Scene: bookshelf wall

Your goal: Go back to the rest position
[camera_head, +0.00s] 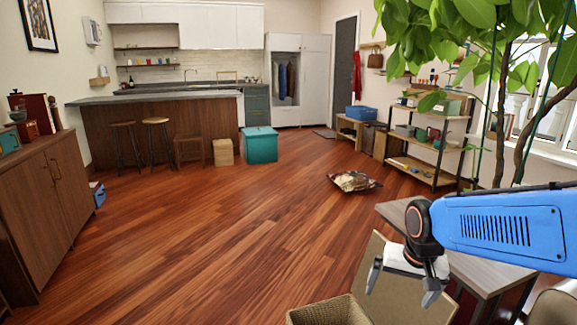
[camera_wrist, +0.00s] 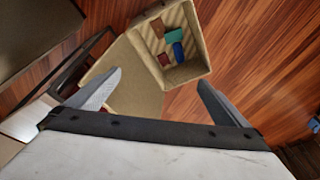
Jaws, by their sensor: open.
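My gripper (camera_head: 403,283) hangs at the lower right of the head view, at the end of my blue arm, beside the edge of a grey-topped table (camera_head: 470,270). Its two fingers are spread apart with nothing between them. In the wrist view my gripper (camera_wrist: 160,90) is also open and empty, with a tan lid or panel and the wood floor below it.
A woven basket (camera_head: 328,312) stands below my gripper; the wrist view shows the basket (camera_wrist: 207,62) holding several coloured items. A leafy plant (camera_head: 480,40) overhangs the right side. A patterned cushion or bag (camera_head: 354,181) lies on the floor.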

